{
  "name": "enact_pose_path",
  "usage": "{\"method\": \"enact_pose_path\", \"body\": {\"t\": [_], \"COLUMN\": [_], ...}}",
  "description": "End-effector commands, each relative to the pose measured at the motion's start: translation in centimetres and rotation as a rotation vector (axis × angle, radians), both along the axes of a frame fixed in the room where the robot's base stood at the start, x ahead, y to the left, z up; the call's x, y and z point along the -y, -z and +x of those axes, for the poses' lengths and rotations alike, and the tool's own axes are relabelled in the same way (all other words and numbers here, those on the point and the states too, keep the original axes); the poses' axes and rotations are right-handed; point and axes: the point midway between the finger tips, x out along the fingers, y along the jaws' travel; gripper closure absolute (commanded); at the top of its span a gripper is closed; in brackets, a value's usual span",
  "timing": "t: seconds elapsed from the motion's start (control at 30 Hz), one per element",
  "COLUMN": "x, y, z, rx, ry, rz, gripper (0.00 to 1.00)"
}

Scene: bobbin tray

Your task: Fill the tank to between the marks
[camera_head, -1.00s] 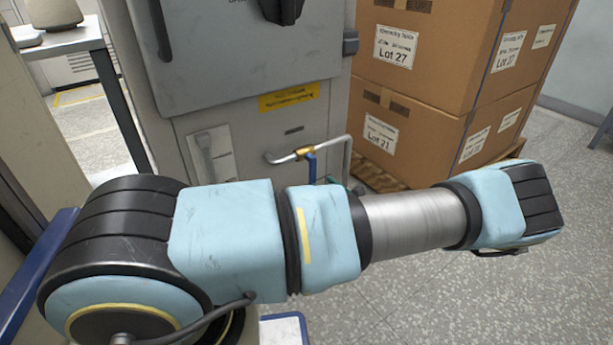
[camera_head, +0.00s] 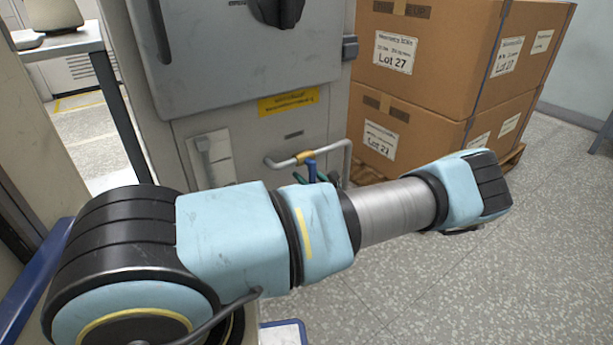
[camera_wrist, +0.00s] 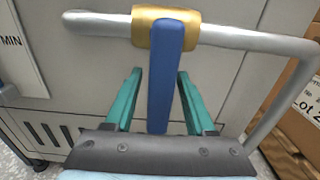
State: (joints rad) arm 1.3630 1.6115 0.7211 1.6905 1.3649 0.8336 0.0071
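A blue valve lever (camera_head: 311,171) hangs from a brass valve (camera_head: 305,157) on a grey pipe at the front of the grey machine. In the wrist view the lever (camera_wrist: 165,80) runs down from the brass valve (camera_wrist: 160,28) between my gripper's green fingers. My gripper (camera_wrist: 159,74) is open, one finger on each side of the lever, with gaps showing. In the head view my arm hides most of the gripper. The liquid level cannot be made out.
The grey pipe (camera_wrist: 240,38) bends down on the right, close to my gripper. Stacked cardboard boxes (camera_head: 440,50) stand on a pallet right of the machine (camera_head: 240,60). A table (camera_head: 60,42) is at the back left. The floor at the right is clear.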

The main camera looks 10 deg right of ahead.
Motion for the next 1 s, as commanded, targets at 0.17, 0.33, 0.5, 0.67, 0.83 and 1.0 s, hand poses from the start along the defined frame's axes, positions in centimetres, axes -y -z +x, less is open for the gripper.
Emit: {"method": "enact_pose_path", "body": {"t": [0.17,0.33,0.5,0.67,0.83,1.0], "x": [0.00,0.01,0.01,0.03,0.04,0.05], "y": [0.01,0.01,0.01,0.01,0.01,0.01], "z": [-0.02,-0.03,-0.03,-0.03,-0.03,-0.03], "rx": [0.000,0.000,0.000,0.000,0.000,0.000], "ry": [0.000,0.000,0.000,0.000,0.000,0.000], "rz": [0.000,0.000,0.000,0.000,0.000,0.000], "gripper": [0.66,0.85,1.00,1.00,1.00,1.00]}}
